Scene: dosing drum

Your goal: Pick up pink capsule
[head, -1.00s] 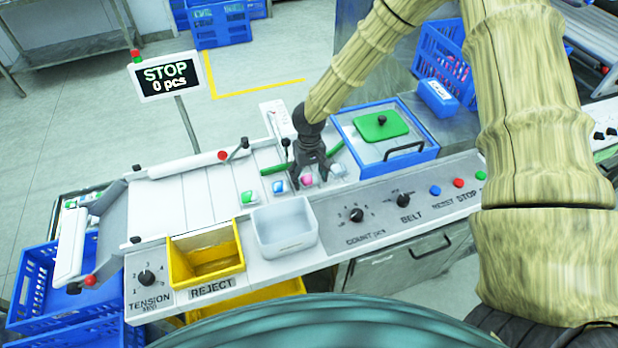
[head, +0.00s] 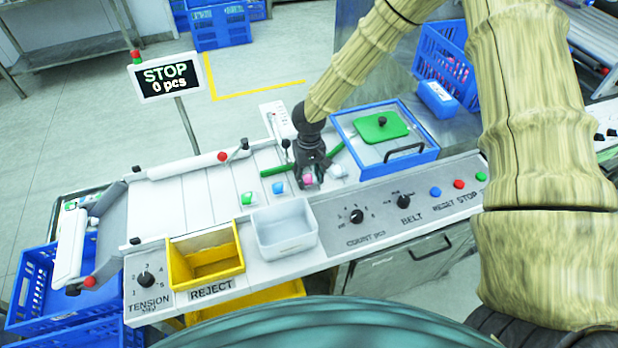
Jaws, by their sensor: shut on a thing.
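The pink capsule (head: 308,179) is at the fingertips of my gripper (head: 308,182), over the white deck to the right of the belt. My gripper points down and its fingers are shut on the pink capsule, partly covering it. I cannot tell whether the capsule still touches the deck. A blue capsule (head: 278,187) lies just left of my gripper, and a green capsule (head: 247,198) lies further left. A white capsule (head: 338,171) lies close on the right of my gripper.
A clear-white bin (head: 289,247) and a yellow reject bin (head: 243,262) stand in front. A blue-framed box with a green lid (head: 380,125) stands behind right. The control panel (head: 440,198) has knobs and buttons. A sign (head: 165,78) reads STOP, 0 pcs. The white belt (head: 190,200) looks clear.

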